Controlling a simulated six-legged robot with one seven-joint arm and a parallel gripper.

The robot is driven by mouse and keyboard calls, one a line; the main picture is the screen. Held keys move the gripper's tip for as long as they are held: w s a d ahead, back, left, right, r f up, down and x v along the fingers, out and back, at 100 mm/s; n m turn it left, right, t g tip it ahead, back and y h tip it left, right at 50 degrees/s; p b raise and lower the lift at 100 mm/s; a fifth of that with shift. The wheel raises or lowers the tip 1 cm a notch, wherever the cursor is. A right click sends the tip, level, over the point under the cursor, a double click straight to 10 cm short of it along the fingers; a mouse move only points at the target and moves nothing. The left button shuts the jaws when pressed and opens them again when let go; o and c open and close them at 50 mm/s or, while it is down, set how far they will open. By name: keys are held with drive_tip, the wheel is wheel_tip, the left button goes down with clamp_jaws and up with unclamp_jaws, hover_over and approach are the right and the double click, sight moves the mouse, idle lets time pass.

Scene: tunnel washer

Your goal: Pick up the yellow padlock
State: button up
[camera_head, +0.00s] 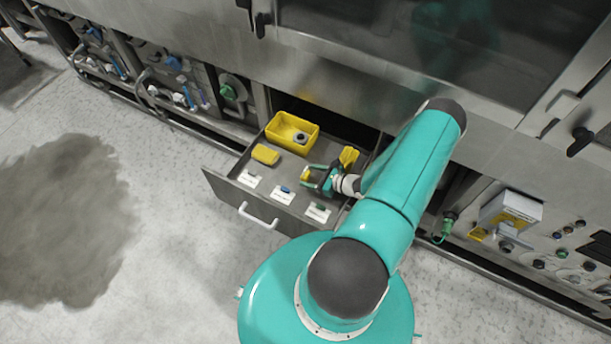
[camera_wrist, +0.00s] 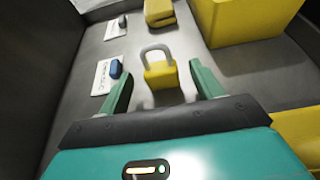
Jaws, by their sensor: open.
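The yellow padlock (camera_wrist: 160,75) with a grey shackle lies on the floor of an open grey drawer (camera_head: 227,188). In the wrist view it sits between and just beyond the two green fingertips of my gripper (camera_wrist: 160,82). The fingers are apart and nothing is held. In the head view my gripper (camera_head: 318,178) is low inside the drawer, and a small yellow patch of the padlock (camera_head: 305,174) shows at the fingers.
A yellow bin (camera_head: 292,132) holding a grey ring stands at the drawer's back, with a yellow block (camera_head: 265,154) near it. Labelled cards with small items, one with a blue piece (camera_head: 285,189), line the drawer's front. Another yellow object (camera_head: 349,156) is close behind my gripper.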

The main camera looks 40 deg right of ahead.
drive_tip(key=shift+w+a+f, duration=0.2)
drive_tip(key=shift+w+f, duration=0.05)
drive_tip(key=shift+w, duration=0.35)
drive_tip(key=shift+c, duration=0.4)
drive_tip(key=c, duration=1)
drive_tip(key=shift+c, duration=0.2)
drive_tip(key=shift+r, duration=0.2)
